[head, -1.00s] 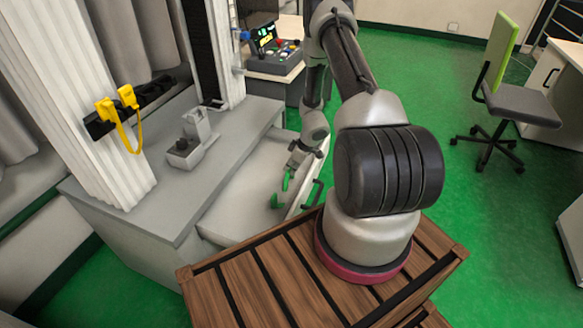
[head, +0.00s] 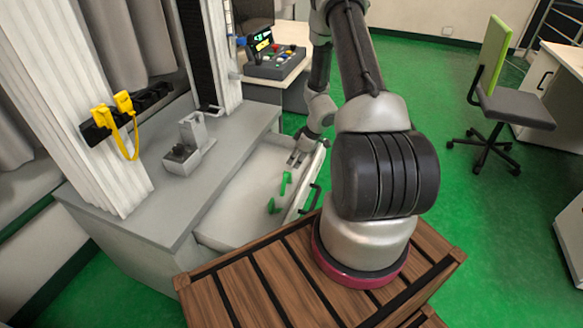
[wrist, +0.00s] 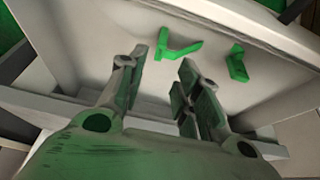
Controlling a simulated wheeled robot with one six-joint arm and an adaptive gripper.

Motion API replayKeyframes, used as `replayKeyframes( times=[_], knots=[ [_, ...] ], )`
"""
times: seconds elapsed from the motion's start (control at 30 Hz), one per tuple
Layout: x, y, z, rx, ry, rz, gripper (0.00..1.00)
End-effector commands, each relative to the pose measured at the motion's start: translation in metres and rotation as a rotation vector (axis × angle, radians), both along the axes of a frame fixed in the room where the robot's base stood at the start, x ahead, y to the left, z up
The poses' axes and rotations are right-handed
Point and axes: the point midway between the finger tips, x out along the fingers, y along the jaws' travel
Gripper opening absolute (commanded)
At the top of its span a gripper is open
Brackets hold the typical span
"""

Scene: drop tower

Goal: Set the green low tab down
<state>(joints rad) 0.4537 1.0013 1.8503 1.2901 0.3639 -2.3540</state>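Two green tabs lie in the open pale drawer (head: 245,200). In the head view, one green tab (head: 285,184) is nearer my gripper and the other (head: 271,206) is nearer the front. In the wrist view, an L-shaped green tab (wrist: 180,51) shows just beyond my fingertips, and a smaller-looking green tab (wrist: 237,64) shows to its right. I cannot tell which is the low one. My gripper (head: 296,160) is above the drawer, apart from both tabs. Its fingers (wrist: 163,72) are spread, with nothing between them.
The drawer's handle (head: 311,197) is at its right side. A grey bench (head: 140,205) with a small grey fixture (head: 188,150) stands left of the drawer. A control box (head: 273,62) sits behind.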

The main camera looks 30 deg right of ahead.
Motion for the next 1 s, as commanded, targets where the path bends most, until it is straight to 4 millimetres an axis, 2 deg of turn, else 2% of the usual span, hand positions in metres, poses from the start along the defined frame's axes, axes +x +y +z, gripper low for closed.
replayKeyframes(
  times=[0.03,0.23,0.33,0.37,0.47,0.5,0.57,0.6,0.7,0.8,0.9,1.0],
  knots=[
    [-0.002,-0.002,0.009,-0.001,-0.002,0.0,0.33],
    [-0.008,-0.006,0.031,0.001,-0.003,0.0,0.33],
    [-0.002,0.0,0.059,0.014,-0.015,-0.007,0.33],
    [0.0,0.003,0.073,0.02,-0.02,-0.011,0.33],
    [0.005,0.021,0.135,0.054,-0.033,-0.03,0.33],
    [0.003,0.031,0.163,0.069,-0.033,-0.04,0.33],
    [-0.004,0.047,0.205,0.091,-0.028,-0.055,0.33],
    [-0.011,0.057,0.232,0.102,-0.022,-0.068,0.33],
    [-0.037,0.08,0.292,0.123,0.002,-0.106,0.33],
    [-0.071,0.099,0.343,0.125,0.031,-0.156,0.33],
    [-0.113,0.111,0.385,0.112,0.056,-0.221,0.33],
    [-0.157,0.117,0.417,0.086,0.073,-0.302,0.33]
  ],
)
